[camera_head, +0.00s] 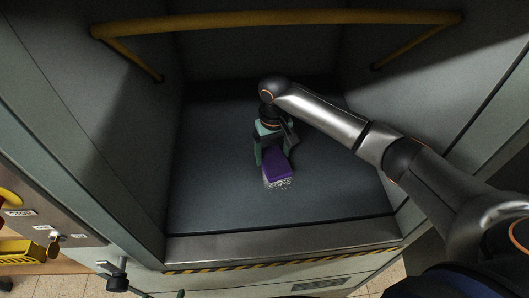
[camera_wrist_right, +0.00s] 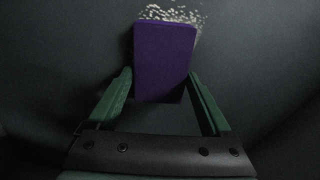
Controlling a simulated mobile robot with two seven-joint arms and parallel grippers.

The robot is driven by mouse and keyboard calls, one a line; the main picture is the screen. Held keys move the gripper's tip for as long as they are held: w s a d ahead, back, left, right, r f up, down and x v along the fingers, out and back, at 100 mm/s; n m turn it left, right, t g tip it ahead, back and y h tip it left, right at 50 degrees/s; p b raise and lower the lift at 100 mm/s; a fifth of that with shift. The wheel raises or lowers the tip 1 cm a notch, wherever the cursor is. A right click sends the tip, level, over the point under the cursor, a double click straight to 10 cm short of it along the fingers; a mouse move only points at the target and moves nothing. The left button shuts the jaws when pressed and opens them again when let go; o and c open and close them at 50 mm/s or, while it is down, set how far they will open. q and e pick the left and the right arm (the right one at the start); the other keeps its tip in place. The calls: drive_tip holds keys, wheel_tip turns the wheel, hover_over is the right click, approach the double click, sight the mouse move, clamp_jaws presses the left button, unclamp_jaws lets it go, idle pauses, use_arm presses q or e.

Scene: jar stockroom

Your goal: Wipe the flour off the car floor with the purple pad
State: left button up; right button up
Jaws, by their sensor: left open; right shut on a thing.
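The purple pad (camera_head: 277,165) is held between the green fingers of my right gripper (camera_head: 271,150), low over the car floor (camera_head: 215,185). In the right wrist view the pad (camera_wrist_right: 165,58) sits between the fingertips (camera_wrist_right: 160,84), with one end pointing away from the gripper. The white speckled flour (camera_head: 278,184) lies at the pad's near end in the head view and shows past its far end in the wrist view (camera_wrist_right: 183,14). The pad may hide some flour. I cannot tell whether the pad touches the floor. My left gripper is not clearly in view.
A yellow rail (camera_head: 280,19) runs along the car's upper walls. A metal sill (camera_head: 285,241) and a yellow-black striped edge (camera_head: 285,265) mark the front. A STOP panel (camera_head: 35,220) and a black-ended lever (camera_head: 117,277) stand outside at left. The floor around the flour is clear.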

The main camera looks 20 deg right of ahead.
sight(284, 155)
drive_tip(key=shift+s+d+f, duration=0.1)
drive_tip(key=shift+s+d, duration=0.05)
drive_tip(key=shift+d, duration=0.4)
drive_tip(key=shift+s+d+f, duration=0.1)
drive_tip(key=shift+s+d, duration=0.05)
drive_tip(key=shift+d, duration=0.35)
drive_tip(key=shift+d+f, duration=0.2)
drive_tip(key=shift+d, duration=0.4)
drive_tip(key=shift+w+r, duration=0.1)
drive_tip(key=shift+a+r, duration=0.2)
drive_tip(key=shift+a, duration=0.6)
drive_tip(key=shift+w+a+r, duration=0.1)
drive_tip(key=shift+w+a, duration=0.1)
drive_tip(key=shift+a, duration=0.55)
drive_tip(key=shift+w+a+r, duration=0.1)
drive_tip(key=shift+w+a, duration=0.1)
drive_tip(key=shift+a, duration=0.5)
drive_tip(key=shift+w+a, duration=0.2)
drive_tip(key=shift+a, duration=0.55)
drive_tip(key=shift+w+a+f, duration=0.1)
drive_tip(key=shift+w+a, duration=0.15)
drive_tip(key=shift+a, duration=0.6)
drive_tip(key=shift+w+a+f, duration=0.1)
drive_tip(key=shift+w+a, duration=0.15)
drive_tip(key=shift+a, duration=0.55)
drive_tip(key=shift+r, duration=0.1)
